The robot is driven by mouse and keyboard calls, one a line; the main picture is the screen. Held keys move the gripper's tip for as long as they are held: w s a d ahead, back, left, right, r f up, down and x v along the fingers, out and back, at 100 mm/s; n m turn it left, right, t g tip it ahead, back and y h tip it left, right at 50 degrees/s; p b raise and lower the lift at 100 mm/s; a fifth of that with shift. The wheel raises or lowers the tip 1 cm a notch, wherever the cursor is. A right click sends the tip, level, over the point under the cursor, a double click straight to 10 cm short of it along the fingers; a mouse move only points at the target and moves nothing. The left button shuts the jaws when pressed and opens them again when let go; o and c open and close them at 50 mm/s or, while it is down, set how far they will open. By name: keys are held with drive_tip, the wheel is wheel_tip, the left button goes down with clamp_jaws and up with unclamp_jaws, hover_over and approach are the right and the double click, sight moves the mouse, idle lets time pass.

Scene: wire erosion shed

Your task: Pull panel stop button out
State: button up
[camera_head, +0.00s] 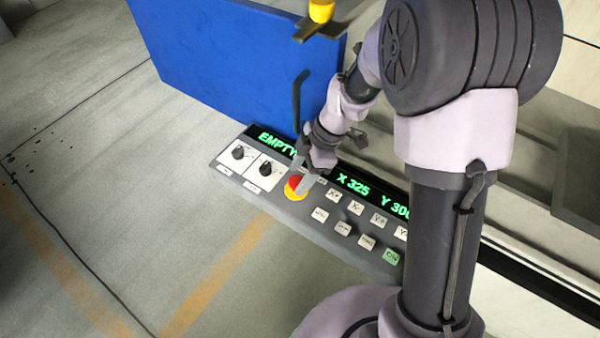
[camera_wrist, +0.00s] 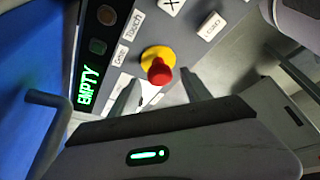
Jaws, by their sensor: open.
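The panel stop button (camera_head: 293,184) is a red mushroom knob on a yellow collar, on the grey control panel (camera_head: 330,234). In the wrist view the red knob (camera_wrist: 159,71) stands up from its yellow collar, just beyond my fingertips. My gripper (camera_head: 303,180) is at the button in the head view, with its fingers partly covering the red knob. In the wrist view my gripper (camera_wrist: 162,90) is open, one finger on each side of the button's line. I cannot tell whether either finger touches the knob.
The panel has green displays reading EMPTY (camera_head: 277,143) and X 325, two rotary knobs (camera_head: 238,152) and several white keys (camera_head: 355,207). A blue door (camera_head: 240,65) with a dark handle (camera_head: 297,100) stands behind the panel. Open floor lies to the left.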

drive_tip(key=s+p+v, duration=0.1)
drive_tip(key=p+v, duration=0.5)
drive_tip(key=v, duration=1.1)
drive_tip(key=shift+w+r+p, duration=0.3)
drive_tip(key=shift+w+p, duration=0.1)
drive_tip(key=shift+w, duration=0.05)
drive_tip(key=s+r+m+t+h, duration=0.1)
drive_tip(key=s+r+m+t, duration=0.2)
drive_tip(key=s+m, duration=0.6)
drive_tip(key=s+r+m+t+h+b, duration=0.1)
drive_tip(key=s+r+m+t, duration=0.2)
drive_tip(key=s+r+m, duration=0.4)
drive_tip(key=s+m, duration=0.2)
drive_tip(key=m, duration=0.5)
drive_tip(key=shift+s+d+m+h, duration=0.2)
drive_tip(key=shift+s+m+h, duration=0.1)
drive_tip(key=shift+s+m, duration=0.1)
drive_tip(key=shift+w, duration=0.1)
